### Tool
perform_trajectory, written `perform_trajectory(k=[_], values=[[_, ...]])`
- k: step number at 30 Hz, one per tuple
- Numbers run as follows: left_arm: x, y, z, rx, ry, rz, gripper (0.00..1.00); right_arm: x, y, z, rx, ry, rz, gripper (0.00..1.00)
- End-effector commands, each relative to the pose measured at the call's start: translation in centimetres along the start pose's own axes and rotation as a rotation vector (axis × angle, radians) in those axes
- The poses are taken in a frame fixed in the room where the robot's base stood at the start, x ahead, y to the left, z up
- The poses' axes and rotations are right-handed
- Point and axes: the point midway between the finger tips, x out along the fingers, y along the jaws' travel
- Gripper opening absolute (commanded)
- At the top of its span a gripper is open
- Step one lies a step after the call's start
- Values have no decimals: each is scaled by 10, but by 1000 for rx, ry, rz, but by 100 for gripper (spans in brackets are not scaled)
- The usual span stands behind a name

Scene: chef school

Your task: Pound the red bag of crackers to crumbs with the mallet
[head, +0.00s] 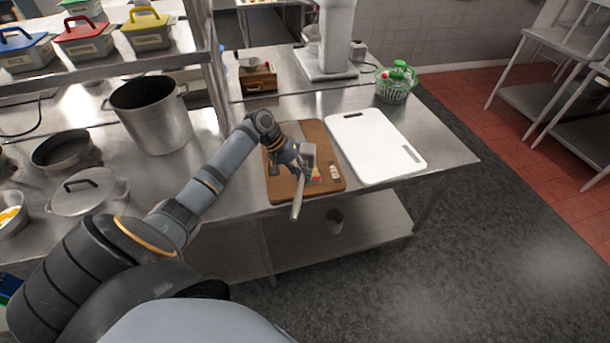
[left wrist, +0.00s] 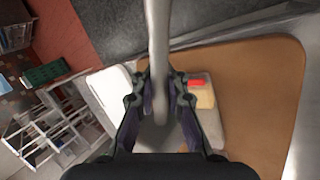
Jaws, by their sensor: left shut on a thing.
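My left gripper (head: 297,165) is shut on the mallet (head: 297,203) over the wooden board (head: 282,188). The mallet's pale grey handle points toward the board's front edge; in the left wrist view the handle (left wrist: 157,40) runs up between the fingers. A small red and tan patch, seemingly the cracker bag (head: 316,174), shows on the board beside the gripper. In the left wrist view it (left wrist: 204,98) lies just right of the fingers. The bag is partly hidden, and I cannot tell whether the mallet touches it. My right gripper is not in view.
A white cutting board (head: 375,145) lies right of the wooden one. A tall pot (head: 152,112) and lidded pan (head: 88,192) stand to the left. A green salad spinner (head: 396,83) and a white machine (head: 328,45) stand behind. The counter's front right corner is clear.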

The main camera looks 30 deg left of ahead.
Motion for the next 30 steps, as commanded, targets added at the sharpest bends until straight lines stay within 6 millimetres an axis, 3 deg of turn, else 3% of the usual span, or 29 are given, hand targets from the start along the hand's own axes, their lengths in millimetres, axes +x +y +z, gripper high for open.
perform_trajectory(k=[3, 6, 16, 25, 30], values=[[5, -3, 0, 2, 2, 1, 0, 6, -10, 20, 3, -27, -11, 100], [4, -2, 0, 2, 2, 1, 0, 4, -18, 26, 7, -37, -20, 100], [6, -3, 0, 2, 1, 1, 0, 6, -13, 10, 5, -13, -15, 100], [35, -23, 0, 1, 0, 1, 0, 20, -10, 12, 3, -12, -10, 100], [33, -22, -1, 2, 1, 1, 0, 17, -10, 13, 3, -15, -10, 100]])
